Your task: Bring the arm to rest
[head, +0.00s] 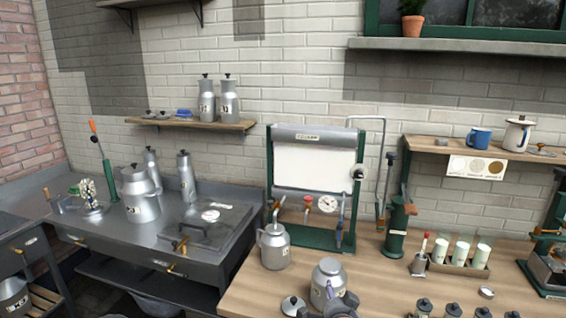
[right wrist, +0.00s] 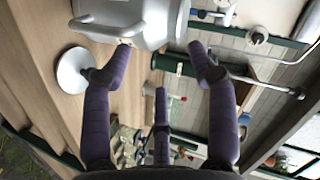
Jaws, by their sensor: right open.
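A round lid (head: 292,304) lies on the counter left of the churn, and shows in the right wrist view (right wrist: 73,70). My left gripper is in neither view.
Another churn (head: 273,246) stands by the green-framed panel (head: 315,170). A rack of pale cups (head: 460,258) and several small dark-topped jars (head: 424,307) sit to the right. A wooden wall shelf (head: 480,150) overhangs the counter. Bare counter (head: 250,293) lies at the front left.

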